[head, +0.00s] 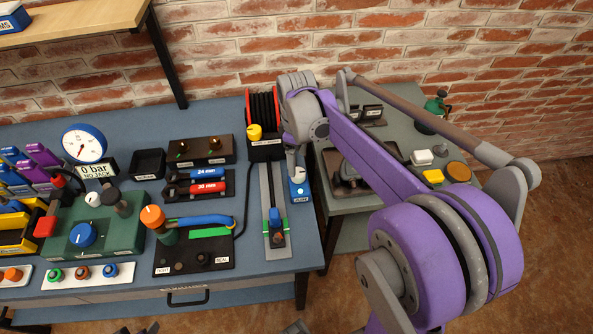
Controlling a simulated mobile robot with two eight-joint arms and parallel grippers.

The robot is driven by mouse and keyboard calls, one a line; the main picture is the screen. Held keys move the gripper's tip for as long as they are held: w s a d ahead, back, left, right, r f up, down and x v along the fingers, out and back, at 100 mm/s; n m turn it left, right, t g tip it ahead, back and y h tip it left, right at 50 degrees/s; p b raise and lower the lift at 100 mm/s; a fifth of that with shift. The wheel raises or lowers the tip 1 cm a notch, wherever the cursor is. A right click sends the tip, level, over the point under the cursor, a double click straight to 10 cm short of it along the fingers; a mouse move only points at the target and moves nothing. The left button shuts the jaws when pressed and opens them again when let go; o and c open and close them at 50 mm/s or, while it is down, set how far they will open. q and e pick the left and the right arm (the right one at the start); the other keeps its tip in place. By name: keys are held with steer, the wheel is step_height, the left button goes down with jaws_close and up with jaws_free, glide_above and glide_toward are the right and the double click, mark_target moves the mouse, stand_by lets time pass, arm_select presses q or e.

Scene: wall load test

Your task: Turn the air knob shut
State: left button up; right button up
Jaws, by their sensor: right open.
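A small blue box (300,192) with a white label, which seems to read AIR, stands at the right edge of the blue workbench. The air knob on it cannot be made out clearly; my right gripper covers the top of the box. My right gripper (297,170) points down right at the box, with its arm reaching in from the lower right. Its jaws are open, and the fingertips are small and partly hidden. I cannot tell whether they touch the knob.
A hose reel (263,110) with a yellow knob stands just behind left of the box. A grey slide plate (276,245) with a blue handle lies in front. A gauge (84,144) and green jack unit (95,235) are left. A grey side table (400,140) stands right.

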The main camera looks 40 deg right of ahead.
mark_target(298, 172)
step_height(298, 172, down, 6)
steer(key=shift+f, duration=0.15)
steer(key=shift+c, duration=0.4)
jaws_close()
steer(key=shift+d, duration=0.1)
